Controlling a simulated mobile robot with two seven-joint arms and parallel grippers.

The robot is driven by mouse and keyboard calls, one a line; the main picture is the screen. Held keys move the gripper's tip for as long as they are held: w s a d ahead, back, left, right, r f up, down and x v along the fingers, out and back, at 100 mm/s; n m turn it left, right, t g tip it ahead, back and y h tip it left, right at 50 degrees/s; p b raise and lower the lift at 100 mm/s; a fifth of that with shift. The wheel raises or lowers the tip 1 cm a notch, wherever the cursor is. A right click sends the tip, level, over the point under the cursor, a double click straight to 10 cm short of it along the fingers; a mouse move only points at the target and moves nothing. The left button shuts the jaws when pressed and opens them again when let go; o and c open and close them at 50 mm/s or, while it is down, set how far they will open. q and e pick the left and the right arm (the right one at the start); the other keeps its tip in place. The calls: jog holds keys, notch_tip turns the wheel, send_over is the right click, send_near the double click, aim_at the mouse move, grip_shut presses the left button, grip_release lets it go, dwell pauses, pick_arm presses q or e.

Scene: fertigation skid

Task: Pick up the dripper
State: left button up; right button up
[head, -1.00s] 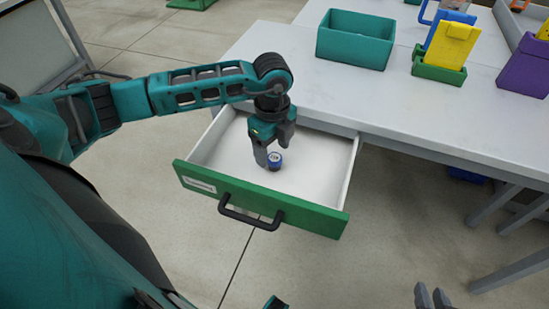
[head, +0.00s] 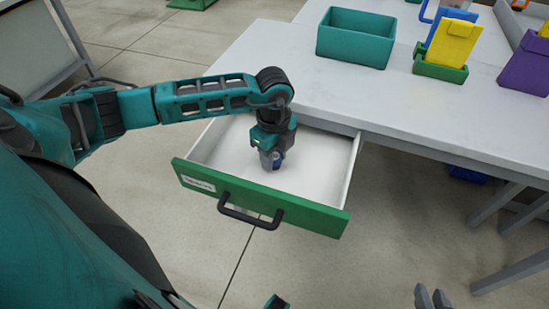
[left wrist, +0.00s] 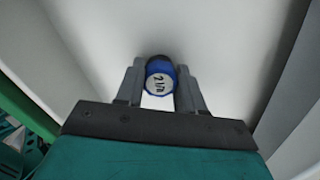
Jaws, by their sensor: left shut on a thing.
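The dripper (left wrist: 160,78) is a small round piece with a blue rim, a dark side and a pale top with dark marking, seen in the left wrist view. In the head view the dripper (head: 278,158) is mostly covered by the gripper. It is inside the open drawer (head: 315,183), which has a white interior and a green front. My left gripper (head: 271,162) points down into the drawer. In the left wrist view its fingers (left wrist: 160,88) are closed on both sides of the dripper. My right gripper (head: 432,298) shows only as fingertips at the bottom edge.
The drawer's black handle (head: 250,213) juts forward. On the white table (head: 400,112) stand a teal bin (head: 355,42), a green holder (head: 440,68) with a yellow piece (head: 454,41), and a purple container (head: 525,68). The rest of the drawer floor looks empty.

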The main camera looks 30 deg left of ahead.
pick_arm(q)
jog(key=shift+c, duration=1)
